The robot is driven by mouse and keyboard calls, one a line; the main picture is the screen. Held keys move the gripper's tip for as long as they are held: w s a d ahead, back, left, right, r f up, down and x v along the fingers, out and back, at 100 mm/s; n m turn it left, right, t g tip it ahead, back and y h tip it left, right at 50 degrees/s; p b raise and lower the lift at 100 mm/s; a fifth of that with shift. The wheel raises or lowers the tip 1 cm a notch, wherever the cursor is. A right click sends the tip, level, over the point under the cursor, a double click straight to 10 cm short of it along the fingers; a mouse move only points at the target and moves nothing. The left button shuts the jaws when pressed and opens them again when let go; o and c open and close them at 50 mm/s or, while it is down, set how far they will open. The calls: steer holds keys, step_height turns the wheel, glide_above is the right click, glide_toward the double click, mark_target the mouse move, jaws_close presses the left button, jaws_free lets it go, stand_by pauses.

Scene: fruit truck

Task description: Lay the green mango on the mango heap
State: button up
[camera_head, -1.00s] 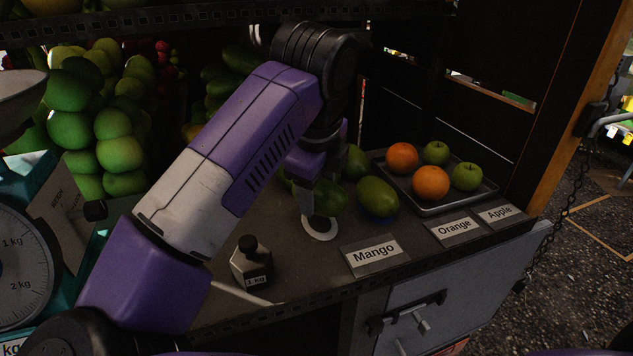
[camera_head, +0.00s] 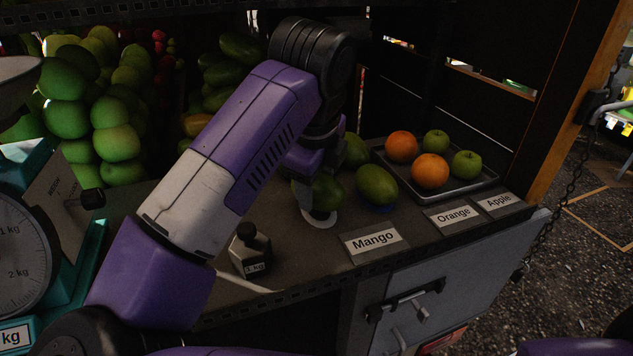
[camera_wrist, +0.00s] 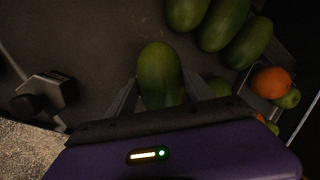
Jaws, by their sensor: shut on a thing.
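My gripper (camera_wrist: 160,98) is shut on a green mango (camera_wrist: 160,75), with one finger on each side of it. In the head view my forearm partly covers this mango (camera_head: 325,193), which is over the counter beside a white disc. A loose mango (camera_head: 377,185) lies to its right on a blue base, and another (camera_head: 355,150) shows behind it. In the wrist view several mangoes (camera_wrist: 223,22) lie side by side at the upper right, apart from the held one. A heap of long green fruit (camera_head: 232,62) stands at the back, partly hidden by my arm.
A dark tray (camera_head: 446,195) with oranges and green apples is at the right. A 1 kg weight (camera_head: 250,248) stands on the counter at the left front, near a teal scale (camera_head: 25,235). The Mango label (camera_head: 373,241) is at the front edge.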

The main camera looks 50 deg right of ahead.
steer(key=shift+f+b, duration=0.9)
steer(key=shift+b, duration=0.3)
stand_by(1.4)
steer(key=o, duration=1.1)
steer(key=shift+c, duration=0.2)
steer(key=shift+r+p, duration=1.25)
steer(key=shift+r, duration=1.75)
